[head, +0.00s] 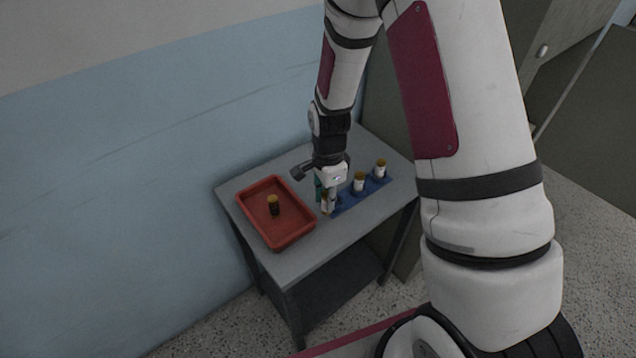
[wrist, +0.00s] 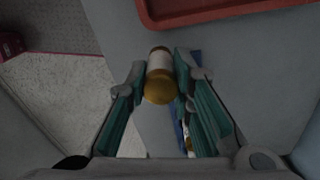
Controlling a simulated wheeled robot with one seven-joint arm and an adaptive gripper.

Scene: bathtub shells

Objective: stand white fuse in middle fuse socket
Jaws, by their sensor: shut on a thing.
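My gripper (wrist: 160,68) is shut on a white fuse (wrist: 159,63) with an orange-brown cap. In the head view the held fuse (head: 325,204) hangs from the gripper near the left end of the blue fuse socket strip (head: 348,202). I cannot tell its exact height above the table. Two other white fuses with orange caps, one (head: 359,182) nearer and one (head: 380,169) farther, stand upright in the strip toward its right end. The gripper and arm hide part of the strip, and I cannot make out the middle socket.
A red tray (head: 259,228) lies on the left of the grey table (head: 300,263), holding one dark fuse (head: 273,205) with an orange cap. The strip of table in front of the blue sockets is clear. A blue wall stands behind the table on the left.

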